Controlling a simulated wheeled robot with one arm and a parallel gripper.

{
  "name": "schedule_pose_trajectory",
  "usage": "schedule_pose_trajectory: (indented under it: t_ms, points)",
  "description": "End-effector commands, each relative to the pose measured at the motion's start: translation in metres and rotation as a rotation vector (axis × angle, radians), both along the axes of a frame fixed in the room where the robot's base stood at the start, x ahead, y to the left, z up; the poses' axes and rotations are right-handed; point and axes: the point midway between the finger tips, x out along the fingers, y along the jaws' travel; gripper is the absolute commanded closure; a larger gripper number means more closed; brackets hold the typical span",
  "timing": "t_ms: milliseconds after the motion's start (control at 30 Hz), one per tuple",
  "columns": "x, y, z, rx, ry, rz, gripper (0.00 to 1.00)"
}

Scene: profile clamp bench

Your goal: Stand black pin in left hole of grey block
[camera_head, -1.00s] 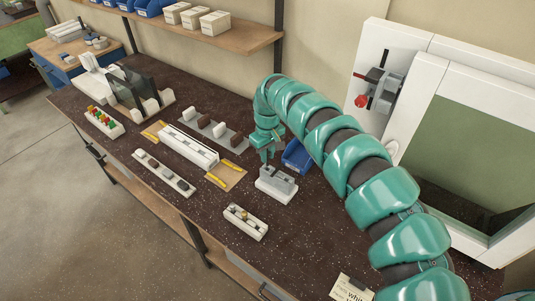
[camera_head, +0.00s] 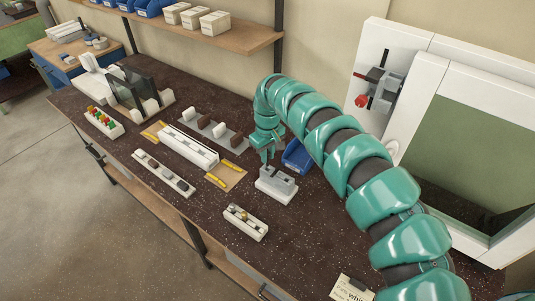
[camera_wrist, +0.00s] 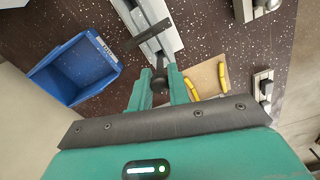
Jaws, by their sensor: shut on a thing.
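The grey block (camera_head: 281,180) sits on a white base at the right part of the bench; in the wrist view the block (camera_wrist: 147,14) is at the top, partly covered. My gripper (camera_head: 267,160) is just above and behind it. In the wrist view my gripper (camera_wrist: 159,84) is shut on the black pin (camera_wrist: 158,83), whose dark round end shows between the fingers. A dark bar (camera_wrist: 148,34) crosses over the block there; I cannot tell whether it belongs to the pin. The left hole and the pin's lower end cannot be made out.
A blue bin (camera_head: 297,156) stands close behind the gripper. A tan board with yellow strips (camera_head: 226,177) lies left of the block. A white holder with small parts (camera_head: 245,222) stands in front.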

Motion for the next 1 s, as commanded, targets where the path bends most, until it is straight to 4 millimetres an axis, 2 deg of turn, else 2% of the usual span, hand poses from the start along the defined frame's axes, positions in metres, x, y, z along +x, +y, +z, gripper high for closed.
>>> schedule_pose_trajectory:
  t_ms: [1000]
  points:
    - [0.000, 0.000, -0.027, 0.001, 0.001, 0.000, 1.00]
